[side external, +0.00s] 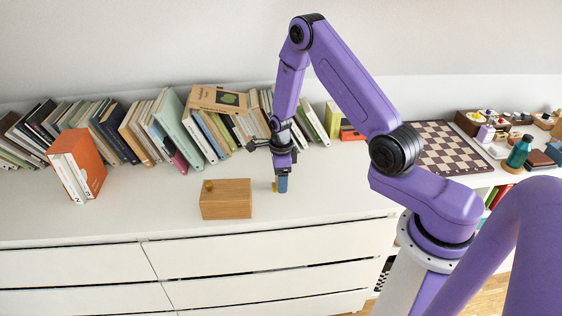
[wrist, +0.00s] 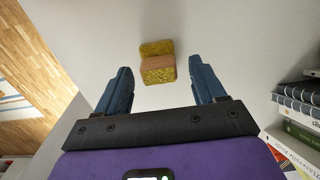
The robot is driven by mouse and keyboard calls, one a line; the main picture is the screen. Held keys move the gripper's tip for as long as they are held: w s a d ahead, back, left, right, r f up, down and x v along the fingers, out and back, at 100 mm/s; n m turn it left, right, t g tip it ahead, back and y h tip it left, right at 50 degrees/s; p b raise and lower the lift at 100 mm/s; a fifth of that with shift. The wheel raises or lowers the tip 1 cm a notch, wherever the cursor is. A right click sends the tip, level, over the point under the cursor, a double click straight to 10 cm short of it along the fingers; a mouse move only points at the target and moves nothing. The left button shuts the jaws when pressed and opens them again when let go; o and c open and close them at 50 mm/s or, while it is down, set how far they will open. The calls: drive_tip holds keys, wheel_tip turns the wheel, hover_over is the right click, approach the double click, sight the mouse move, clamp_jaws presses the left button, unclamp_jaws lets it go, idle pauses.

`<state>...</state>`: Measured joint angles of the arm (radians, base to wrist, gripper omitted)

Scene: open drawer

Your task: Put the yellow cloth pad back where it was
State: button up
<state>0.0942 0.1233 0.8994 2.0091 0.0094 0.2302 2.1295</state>
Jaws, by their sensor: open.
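My gripper (side external: 281,188) points down over the white dresser top, just right of a wooden box, with its blue fingers low. In the wrist view my gripper (wrist: 163,82) is open, with nothing held between its fingers. A small yellow, rough-textured piece with a brown band across it (wrist: 156,48) lies on the white surface ahead of the gap between the fingers; it looks like the yellow cloth pad. In the side view a bit of yellow (side external: 275,186) shows at the left of the fingers, mostly hidden by them.
The wooden box (side external: 226,200) stands left of my gripper, with a small yellowish item (side external: 208,186) on top. Orange-and-white books (side external: 78,165) stand farther left. A row of leaning books (side external: 190,130) lines the wall. A chessboard (side external: 450,148) lies at right. The dresser's front edge is near.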

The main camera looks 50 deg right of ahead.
wheel_tip(320, 180, up, 11)
drive_tip(key=s+a+r+n, duration=0.3)
drive_tip(key=a+r+n, duration=0.3)
drive_tip(key=a+n, duration=0.4)
drive_tip(key=s+a+r+n, duration=0.1)
drive_tip(key=s+r+n, duration=0.1)
drive_tip(key=s+n, duration=0.7)
drive_tip(key=s+a+r+n, duration=0.1)
drive_tip(key=s+r+n, duration=0.2)
drive_tip(key=s+n, duration=0.5)
drive_tip(key=s+a+r+n, duration=0.1)
drive_tip(key=s+r+n, duration=0.1)
drive_tip(key=s+n, duration=0.7)
drive_tip(key=n, duration=0.3)
drive_tip(key=shift+s+a+r+n, duration=0.25)
drive_tip(key=shift+s+a+n, duration=0.05)
drive_tip(key=shift+a, duration=0.05)
